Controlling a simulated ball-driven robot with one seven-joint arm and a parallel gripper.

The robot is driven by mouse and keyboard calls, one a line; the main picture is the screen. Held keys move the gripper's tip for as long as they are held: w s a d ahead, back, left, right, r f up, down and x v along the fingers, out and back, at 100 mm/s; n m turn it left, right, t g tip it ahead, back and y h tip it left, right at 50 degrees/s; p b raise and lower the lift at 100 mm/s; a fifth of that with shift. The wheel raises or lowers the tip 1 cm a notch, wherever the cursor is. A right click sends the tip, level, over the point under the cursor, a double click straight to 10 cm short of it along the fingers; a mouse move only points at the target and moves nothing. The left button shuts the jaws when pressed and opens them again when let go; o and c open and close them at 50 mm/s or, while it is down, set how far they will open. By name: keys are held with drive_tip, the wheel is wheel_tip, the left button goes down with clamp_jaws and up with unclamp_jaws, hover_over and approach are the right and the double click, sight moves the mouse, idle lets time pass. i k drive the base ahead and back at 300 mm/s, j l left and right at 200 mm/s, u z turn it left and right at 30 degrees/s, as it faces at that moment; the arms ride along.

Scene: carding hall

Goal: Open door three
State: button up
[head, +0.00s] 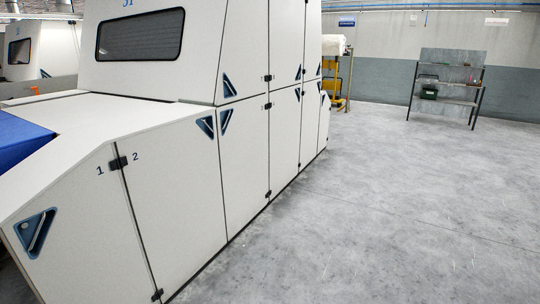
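A long white carding machine (175,165) stands on the left, its side made of shut door panels. The nearest panel, door 1 (75,245), bears the number 1 and has a blue triangular handle (36,232). All visible panels look closed. My gripper is not in view.
Grey concrete floor (390,210) lies open to the right of the machine. A shelf rack (447,85) stands by the far wall. A yellow frame with a white roll (333,60) stands behind the machine's far end. Black latches (118,163) protrude at the panel seams.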

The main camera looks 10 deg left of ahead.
sight(241, 128)
drive_tip(key=i+u, duration=0.3)
drive_tip(key=i, duration=1.85)
